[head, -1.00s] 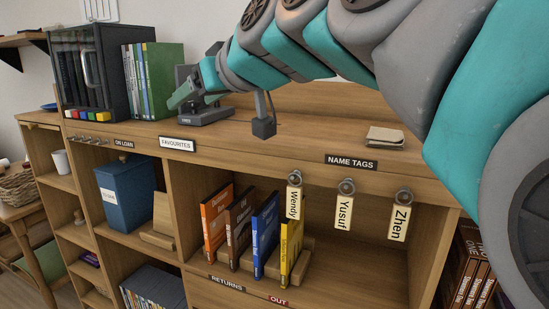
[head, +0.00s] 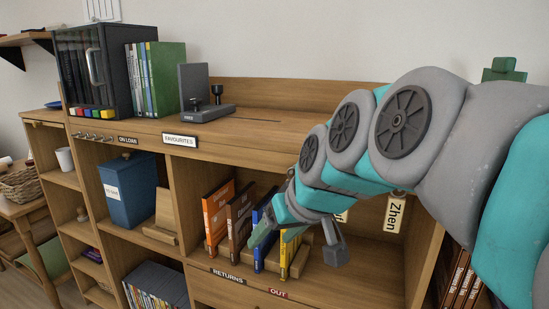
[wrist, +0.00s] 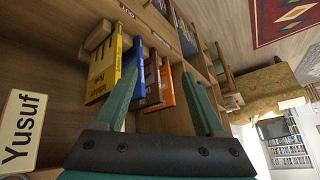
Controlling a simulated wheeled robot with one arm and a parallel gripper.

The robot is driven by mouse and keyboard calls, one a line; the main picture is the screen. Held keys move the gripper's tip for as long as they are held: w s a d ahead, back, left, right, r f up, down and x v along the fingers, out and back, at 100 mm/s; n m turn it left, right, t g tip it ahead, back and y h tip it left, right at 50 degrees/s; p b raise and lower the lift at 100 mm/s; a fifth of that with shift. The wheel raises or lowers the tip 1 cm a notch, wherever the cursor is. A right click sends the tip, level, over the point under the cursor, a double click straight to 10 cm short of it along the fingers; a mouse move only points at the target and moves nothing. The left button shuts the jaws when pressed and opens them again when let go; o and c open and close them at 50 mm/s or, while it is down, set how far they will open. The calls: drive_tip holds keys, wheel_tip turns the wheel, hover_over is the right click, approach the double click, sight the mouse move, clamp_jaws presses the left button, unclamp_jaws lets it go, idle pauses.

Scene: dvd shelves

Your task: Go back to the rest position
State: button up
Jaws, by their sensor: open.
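My gripper (head: 279,237) is open, with green fingers spread in front of the middle shelf compartment. In the wrist view, my gripper (wrist: 162,78) shows nothing clamped between its fingers. Behind it stand upright cases: orange (head: 216,217), brown (head: 239,220), blue (head: 259,258) and yellow (head: 286,268). The fingers partly cover the blue and yellow ones in the head view; I cannot tell if they touch. The yellow case (wrist: 101,75) also shows beside the left finger in the wrist view.
The Zhen tag (head: 395,213) hangs at the right, and the Yusuf tag (wrist: 22,130) shows close at left in the wrist view. A blue box (head: 127,190) sits left.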

drive_tip(key=s+d+f+m+g+h, duration=0.2)
drive_tip(key=s+d+f+g, duration=0.1)
drive_tip(key=s+d+f, duration=0.4)
drive_tip(key=s+d+f+m+g+h, duration=0.2)
drive_tip(key=s+d+f+g, duration=0.2)
drive_tip(key=s+d+f, duration=0.4)
drive_tip(key=s+f, duration=0.5)
drive_tip(key=s, duration=0.3)
drive_tip(key=shift+s+f+m, duration=0.15)
drive_tip(key=shift+f+m, duration=0.15)
drive_tip(key=shift+f, duration=0.1)
